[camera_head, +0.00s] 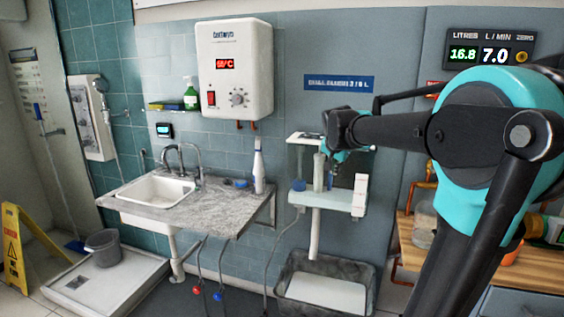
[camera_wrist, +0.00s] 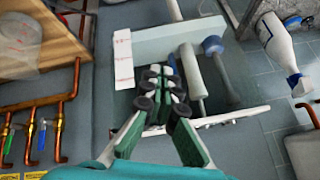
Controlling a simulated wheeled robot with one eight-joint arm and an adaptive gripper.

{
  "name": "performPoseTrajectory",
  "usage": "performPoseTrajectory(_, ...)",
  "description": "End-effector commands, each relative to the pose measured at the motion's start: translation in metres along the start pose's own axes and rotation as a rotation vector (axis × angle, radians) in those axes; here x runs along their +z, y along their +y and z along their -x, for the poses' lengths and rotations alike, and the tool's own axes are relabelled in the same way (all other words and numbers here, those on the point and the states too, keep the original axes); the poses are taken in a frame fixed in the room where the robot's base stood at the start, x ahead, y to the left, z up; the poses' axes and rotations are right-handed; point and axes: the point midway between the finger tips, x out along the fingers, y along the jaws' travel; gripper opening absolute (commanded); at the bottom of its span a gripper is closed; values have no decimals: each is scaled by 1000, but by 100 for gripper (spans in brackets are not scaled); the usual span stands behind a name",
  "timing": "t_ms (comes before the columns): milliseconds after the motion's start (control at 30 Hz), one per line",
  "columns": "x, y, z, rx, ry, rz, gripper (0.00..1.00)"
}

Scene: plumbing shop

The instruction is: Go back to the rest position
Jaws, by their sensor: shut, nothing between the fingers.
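My gripper (camera_head: 334,158) is at the end of the arm, which reaches in from the right in the head view. It is in front of the white wall unit (camera_head: 337,202). In the wrist view my gripper (camera_wrist: 160,88) has its fingertips together with nothing between them. The wall unit (camera_wrist: 140,48) lies behind the fingers there, with a pale cylinder (camera_wrist: 192,72) and a blue-topped grey cylinder (camera_wrist: 220,68) beside them. I cannot tell whether the fingers touch the unit. No marked rest position shows.
A water heater (camera_head: 234,68) hangs above. A grey trough (camera_head: 324,284) is below. A wooden bench (camera_head: 408,240) with copper pipes (camera_wrist: 62,110) is at the right.

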Motion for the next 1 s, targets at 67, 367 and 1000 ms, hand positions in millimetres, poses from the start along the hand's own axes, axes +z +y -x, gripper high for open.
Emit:
performPoseTrajectory(67,32,30,-10,12,-30,66,0)
performPoseTrajectory(367,192,159,-35,15,-189,401,0)
performPoseTrajectory(1000,318,249,-33,-39,-307,658,0)
